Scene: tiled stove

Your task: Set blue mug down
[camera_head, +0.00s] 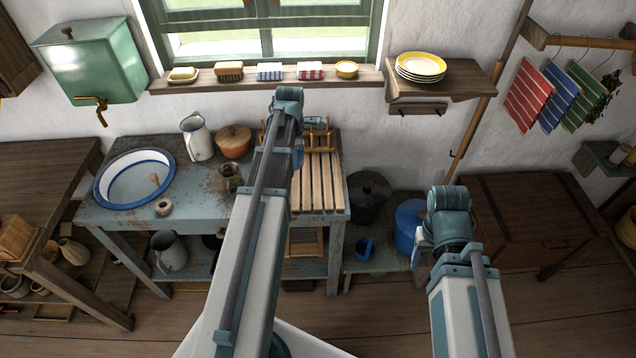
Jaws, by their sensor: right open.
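My left gripper (298,155) is mostly hidden behind my left arm, over the washstand by the wooden dish rack (317,182). Its jaws cannot be made out.
The blue-grey washstand (213,212) holds a basin (135,180), a white jug (197,138) and a brown lidded pot (233,141). A wooden chest (530,215) stands at right.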

